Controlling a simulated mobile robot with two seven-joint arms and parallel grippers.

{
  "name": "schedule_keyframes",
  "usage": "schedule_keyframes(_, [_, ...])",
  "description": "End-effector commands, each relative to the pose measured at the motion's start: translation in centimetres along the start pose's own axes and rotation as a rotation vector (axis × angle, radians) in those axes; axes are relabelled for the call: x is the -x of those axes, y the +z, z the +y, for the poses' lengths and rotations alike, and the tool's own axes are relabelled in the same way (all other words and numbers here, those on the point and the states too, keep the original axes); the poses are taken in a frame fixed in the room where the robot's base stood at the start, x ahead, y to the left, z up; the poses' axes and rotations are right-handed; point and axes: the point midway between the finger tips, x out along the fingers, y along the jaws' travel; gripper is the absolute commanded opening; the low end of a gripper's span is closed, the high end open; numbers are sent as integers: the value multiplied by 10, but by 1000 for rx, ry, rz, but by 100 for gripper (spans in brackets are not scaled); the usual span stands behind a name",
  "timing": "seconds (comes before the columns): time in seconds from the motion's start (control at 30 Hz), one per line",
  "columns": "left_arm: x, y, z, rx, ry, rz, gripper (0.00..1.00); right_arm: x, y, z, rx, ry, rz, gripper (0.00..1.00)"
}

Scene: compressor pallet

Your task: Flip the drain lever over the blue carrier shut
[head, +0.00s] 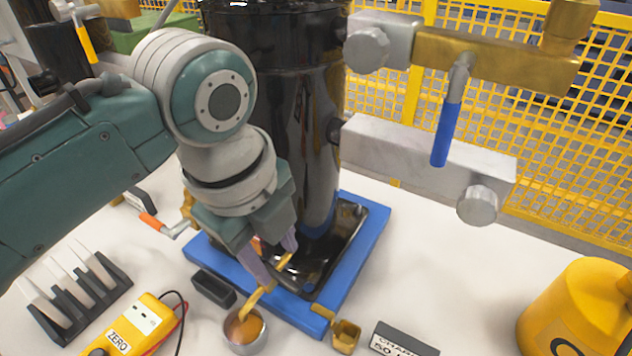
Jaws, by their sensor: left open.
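The blue carrier (355,275) is a flat blue tray under the black compressor (300,150). My left gripper (272,257) is open above its front left part, fingers pointing down. A small orange-red piece (256,244) shows between the fingers, mostly hidden by the gripper; I cannot tell if it is the drain lever. A yellow strip (268,287), spout or stream, runs from by the fingertips down to a metal cup (245,345) holding amber liquid. An orange-handled lever (152,222) sticks out left of the carrier. My right gripper is out of view.
A blue-handled lever (447,135) hangs from brass and grey fittings at right. A dark block (212,288), brass fitting (345,336), yellow meter (140,325), slotted rack (78,300) and yellow cylinder (580,315) stand on the white table. Yellow mesh fencing (560,190) is behind.

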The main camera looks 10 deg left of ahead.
Motion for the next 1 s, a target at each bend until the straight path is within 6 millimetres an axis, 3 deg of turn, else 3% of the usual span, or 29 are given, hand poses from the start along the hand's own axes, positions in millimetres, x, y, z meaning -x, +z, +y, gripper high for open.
schedule_keyframes(0.1, [-28, 0, 1, 2, 2, 1, 46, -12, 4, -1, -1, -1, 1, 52])
schedule_keyframes(0.3, [-56, 0, 1, 3, 0, 0, 46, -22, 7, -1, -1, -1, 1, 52])
schedule_keyframes(0.7, [-64, 0, 0, 2, -2, 0, 46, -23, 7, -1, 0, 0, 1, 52])
schedule_keyframes(1.0, [-64, 0, 0, 2, -1, 0, 12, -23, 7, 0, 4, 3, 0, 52])
